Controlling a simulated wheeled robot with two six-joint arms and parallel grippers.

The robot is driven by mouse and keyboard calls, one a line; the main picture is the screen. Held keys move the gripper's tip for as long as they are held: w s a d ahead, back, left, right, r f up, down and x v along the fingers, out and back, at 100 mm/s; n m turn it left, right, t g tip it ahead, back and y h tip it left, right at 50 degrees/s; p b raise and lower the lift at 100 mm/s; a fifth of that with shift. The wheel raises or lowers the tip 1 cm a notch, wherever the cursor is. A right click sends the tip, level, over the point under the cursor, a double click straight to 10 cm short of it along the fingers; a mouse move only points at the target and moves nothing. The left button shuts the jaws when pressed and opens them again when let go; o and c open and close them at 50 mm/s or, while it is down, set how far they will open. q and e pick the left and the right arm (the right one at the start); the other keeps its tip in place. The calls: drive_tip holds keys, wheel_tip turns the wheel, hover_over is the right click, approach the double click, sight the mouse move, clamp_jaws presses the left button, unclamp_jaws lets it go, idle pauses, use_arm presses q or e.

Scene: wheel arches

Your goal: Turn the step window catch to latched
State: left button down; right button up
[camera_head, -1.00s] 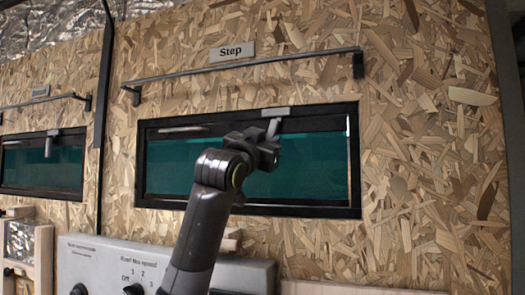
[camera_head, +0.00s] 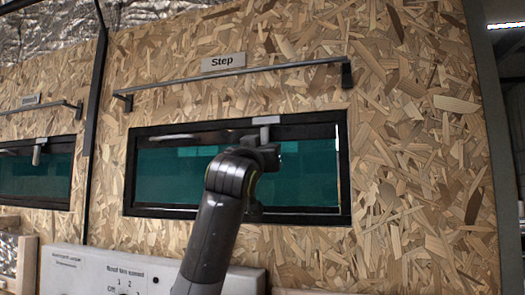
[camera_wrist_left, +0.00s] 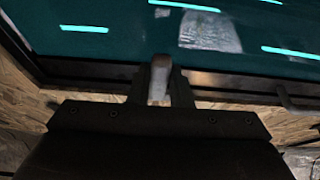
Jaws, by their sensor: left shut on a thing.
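The Step window (camera_head: 236,167) is a dark-framed teal pane below the "Step" sign (camera_head: 223,62). Its catch (camera_head: 265,121) has a pale grey plate on the top frame, and a lever hangs from it roughly straight down. My left gripper (camera_head: 266,153) is at this lever, in front of the pane, and hides its lower part. In the left wrist view my left gripper (camera_wrist_left: 160,88) is shut on the pale catch lever (camera_wrist_left: 159,80), which shows between the two fingers. My right gripper is in neither view.
A dark rail (camera_head: 235,73) runs above the window. A second window (camera_head: 38,170) with its own catch (camera_head: 37,155) is at the left. A pale control panel (camera_head: 85,272) sits below. The chipboard wall right of the window is clear.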

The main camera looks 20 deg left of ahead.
use_arm(q)
drive_tip(key=shift+r, duration=0.15)
drive_tip(key=c, duration=1.3)
unclamp_jaws()
drive_tip(key=b+v, duration=0.8)
drive_tip(key=v, duration=0.9)
drive_tip(key=shift+s+d+f+b, duration=0.1)
drive_tip(key=shift+s+f+b, duration=0.15)
drive_tip(key=shift+b, duration=0.1)
